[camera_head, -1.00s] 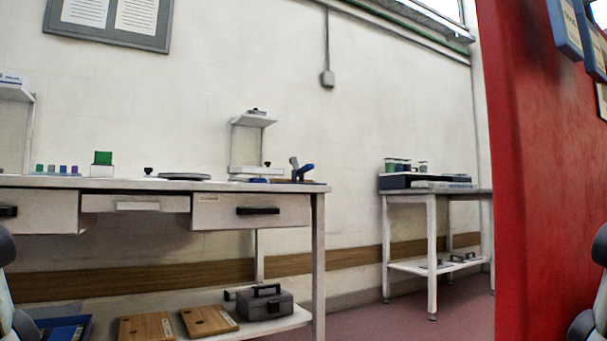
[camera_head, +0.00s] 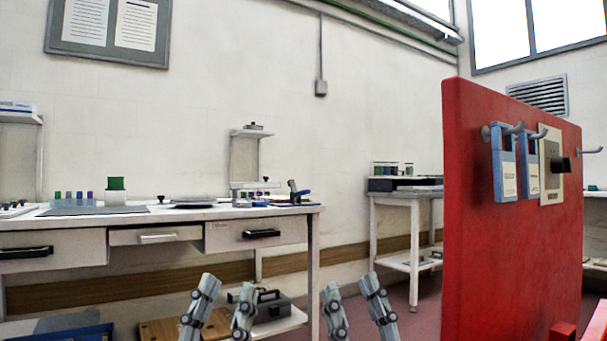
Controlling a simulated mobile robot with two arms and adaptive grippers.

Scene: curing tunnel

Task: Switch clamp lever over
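A small dark clamp with a blue lever (camera_head: 300,194) stands at the right end of the white workbench (camera_head: 180,212). One part stands up and a blue part reaches to the right; its exact lever position is too small to tell. My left gripper (camera_head: 227,285) is at the bottom of the head view, fingers pointing up and spread apart, empty. My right gripper (camera_head: 349,285) is to its right, also with spread fingers and empty. Both appear below the bench top in the picture, apart from the clamp.
A red panel (camera_head: 500,260) with hooks and blue cards stands close on the right. A white stand (camera_head: 244,160), a green block (camera_head: 116,184) and a flat grey plate (camera_head: 200,202) are on the bench. A second table (camera_head: 405,200) stands behind. A toolbox (camera_head: 272,305) is on the lower shelf.

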